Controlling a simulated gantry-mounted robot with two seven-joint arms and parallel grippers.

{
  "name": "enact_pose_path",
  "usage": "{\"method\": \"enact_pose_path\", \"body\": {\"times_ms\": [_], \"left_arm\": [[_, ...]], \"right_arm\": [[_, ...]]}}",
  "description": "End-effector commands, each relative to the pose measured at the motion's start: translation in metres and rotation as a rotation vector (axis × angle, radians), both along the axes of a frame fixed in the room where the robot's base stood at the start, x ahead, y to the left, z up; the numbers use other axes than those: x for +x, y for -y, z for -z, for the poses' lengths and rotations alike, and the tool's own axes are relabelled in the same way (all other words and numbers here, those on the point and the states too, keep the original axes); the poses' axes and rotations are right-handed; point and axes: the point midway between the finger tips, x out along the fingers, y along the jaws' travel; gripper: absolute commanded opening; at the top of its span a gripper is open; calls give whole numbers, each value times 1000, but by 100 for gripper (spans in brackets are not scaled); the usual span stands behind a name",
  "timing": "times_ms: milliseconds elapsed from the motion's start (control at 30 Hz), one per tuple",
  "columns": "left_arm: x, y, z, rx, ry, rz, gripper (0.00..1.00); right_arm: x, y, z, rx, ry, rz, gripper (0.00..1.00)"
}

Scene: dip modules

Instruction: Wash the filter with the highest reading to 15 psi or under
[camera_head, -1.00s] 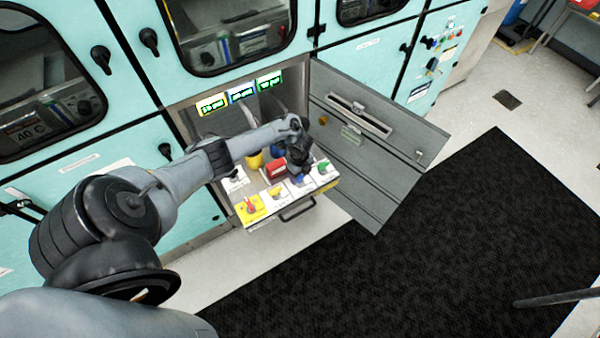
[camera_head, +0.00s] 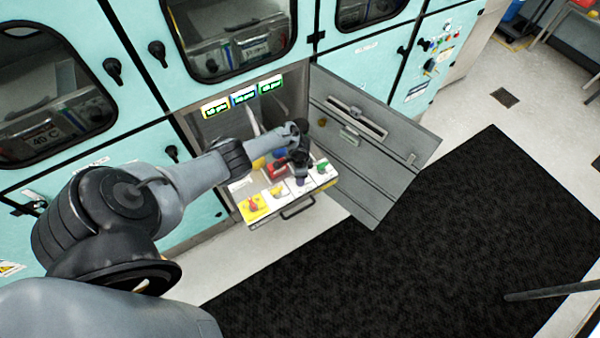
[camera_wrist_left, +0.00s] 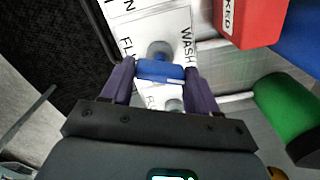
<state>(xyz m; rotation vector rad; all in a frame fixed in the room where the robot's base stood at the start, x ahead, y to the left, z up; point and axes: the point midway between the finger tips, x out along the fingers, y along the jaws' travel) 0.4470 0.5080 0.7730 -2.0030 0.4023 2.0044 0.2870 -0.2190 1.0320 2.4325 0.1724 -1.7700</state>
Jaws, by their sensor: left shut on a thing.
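My left gripper (camera_head: 300,172) is over the pulled-out valve drawer (camera_head: 290,205). In the left wrist view its fingers close on both sides of a blue valve handle (camera_wrist_left: 160,70), above a white plate lettered WASH (camera_wrist_left: 188,45). A red-handled valve (camera_head: 253,204) on a yellow plate, a yellow-handled valve (camera_head: 276,192) and a green-handled valve (camera_head: 323,166) stand along the drawer front. My right gripper is out of view.
A grey door (camera_head: 375,150) hangs open right of the drawer. A red block (camera_wrist_left: 250,20) and a green cylinder (camera_wrist_left: 285,105) lie behind the valve row. Teal cabinets (camera_head: 95,160) line the wall. A black mat (camera_head: 430,240) covers the clear floor.

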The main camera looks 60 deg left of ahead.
Motion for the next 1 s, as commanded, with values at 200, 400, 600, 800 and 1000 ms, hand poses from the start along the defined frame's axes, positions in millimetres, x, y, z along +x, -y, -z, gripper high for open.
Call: {"method": "enact_pose_path", "body": {"times_ms": [200, 400, 600, 800, 1000], "left_arm": [[1, 1, -2, -2, 1, -189, 29], [1, 1, -1, -2, 0, -320, 29], [1, 1, -1, -1, 2, -404, 29], [1, 0, 0, 0, 2, -441, 29], [1, 0, 0, 0, 2, -450, 29]], "right_arm": [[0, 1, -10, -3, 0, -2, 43], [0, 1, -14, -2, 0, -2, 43], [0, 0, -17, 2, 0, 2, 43], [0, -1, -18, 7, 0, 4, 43], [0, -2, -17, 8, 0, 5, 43]]}}
